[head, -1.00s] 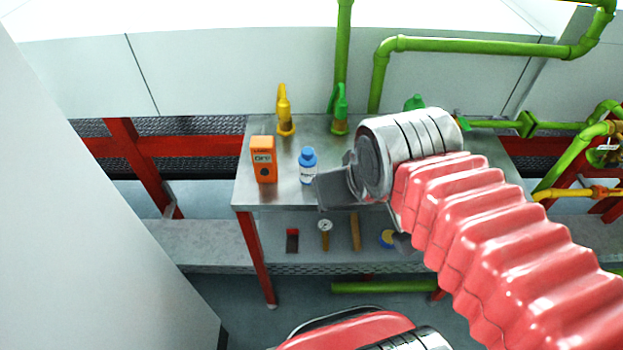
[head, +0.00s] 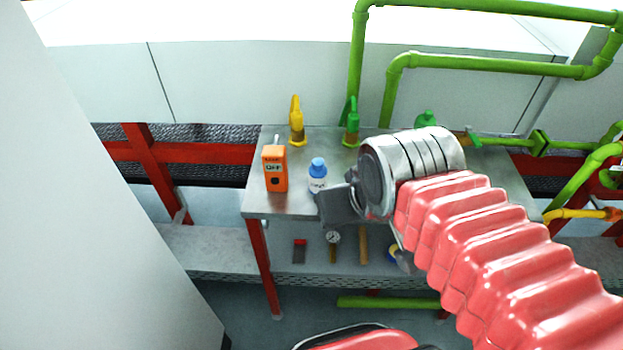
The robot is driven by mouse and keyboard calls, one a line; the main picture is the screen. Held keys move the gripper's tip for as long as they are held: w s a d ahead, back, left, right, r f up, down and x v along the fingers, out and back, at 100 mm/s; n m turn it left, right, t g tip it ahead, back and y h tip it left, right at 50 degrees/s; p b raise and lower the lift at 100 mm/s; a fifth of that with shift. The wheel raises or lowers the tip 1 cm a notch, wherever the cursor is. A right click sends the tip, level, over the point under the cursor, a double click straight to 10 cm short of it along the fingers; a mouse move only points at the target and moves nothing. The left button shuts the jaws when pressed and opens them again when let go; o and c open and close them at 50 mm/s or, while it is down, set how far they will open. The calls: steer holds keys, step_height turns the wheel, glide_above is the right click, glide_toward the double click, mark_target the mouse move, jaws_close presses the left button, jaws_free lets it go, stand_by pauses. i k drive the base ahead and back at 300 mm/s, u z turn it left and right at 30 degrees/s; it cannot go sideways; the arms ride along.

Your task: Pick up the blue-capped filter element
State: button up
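A small white cylinder with a blue cap (head: 318,170), which fits the filter element, stands upright on the metal table top (head: 290,208). It is right of an orange box. My gripper (head: 340,203), a dark grey finger on the silver wrist, is just right of and below it in the picture. The finger covers the cylinder's lower right edge in this view. I cannot tell whether they touch. Most of the gripper is hidden behind the wrist, so its opening does not show.
The orange box (head: 275,170) stands close on the left. A yellow bottle-like object (head: 296,122) and a green one (head: 351,124) stand at the back edge. A gauge (head: 333,238) and other small items lie on the lower shelf (head: 215,250). Green pipes (head: 480,63) run behind.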

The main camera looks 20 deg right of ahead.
mark_target(317, 173)
steer(key=u, duration=3.4)
steer(key=k, duration=0.7)
steer(key=z, duration=0.2)
